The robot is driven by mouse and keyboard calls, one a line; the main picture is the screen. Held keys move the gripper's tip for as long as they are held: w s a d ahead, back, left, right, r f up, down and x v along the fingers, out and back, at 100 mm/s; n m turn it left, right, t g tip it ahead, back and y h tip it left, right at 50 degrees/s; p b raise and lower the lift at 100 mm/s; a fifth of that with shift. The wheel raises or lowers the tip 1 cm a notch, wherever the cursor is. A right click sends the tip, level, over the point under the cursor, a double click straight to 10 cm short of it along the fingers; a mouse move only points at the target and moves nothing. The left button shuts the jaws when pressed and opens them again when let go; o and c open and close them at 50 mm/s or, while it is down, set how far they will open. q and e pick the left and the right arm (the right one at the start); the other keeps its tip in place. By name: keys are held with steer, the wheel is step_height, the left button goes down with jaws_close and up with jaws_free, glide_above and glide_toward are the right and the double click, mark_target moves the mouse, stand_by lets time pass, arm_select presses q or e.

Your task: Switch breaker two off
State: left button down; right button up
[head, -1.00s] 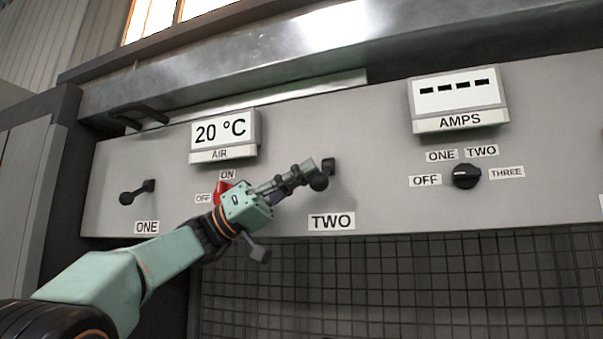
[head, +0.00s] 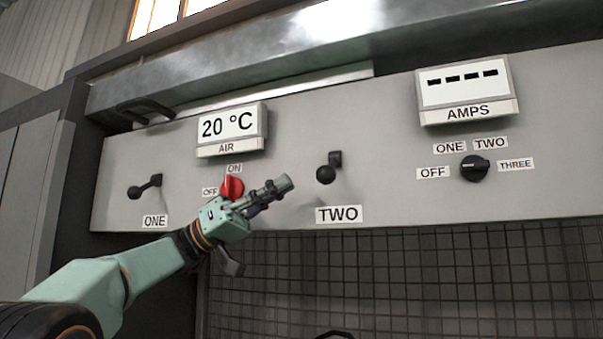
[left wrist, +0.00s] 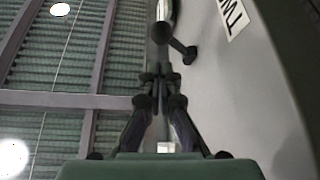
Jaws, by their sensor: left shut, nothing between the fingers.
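Breaker two's lever (head: 327,173) is a black handle with a round knob, above the TWO label (head: 338,214) in the head view. Its knob hangs down and a little left of its mount. My left gripper (head: 284,184) is shut and empty, to the left of the lever with a gap between them. In the left wrist view the lever (left wrist: 162,34) shows beyond the shut fingertips (left wrist: 160,72), with part of its label (left wrist: 232,16) at the top right. My right gripper is not in view.
Breaker one's lever (head: 145,188) is at the panel's left. A red OFF/ON knob (head: 231,188) is right behind my left gripper. The AIR display (head: 231,125), the AMPS display (head: 464,88) and a black selector knob (head: 474,168) are on the same panel. Wire mesh (head: 400,285) lies below.

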arm_select(q)
steer(key=v, duration=0.5)
steer(key=shift+a, duration=0.1)
steer(key=shift+a, duration=0.1)
steer(key=shift+a+f, duration=0.1)
steer(key=shift+a, duration=0.1)
steer(key=shift+s+d, duration=0.1)
steer(key=shift+d, duration=0.1)
steer(key=shift+a+f, duration=0.1)
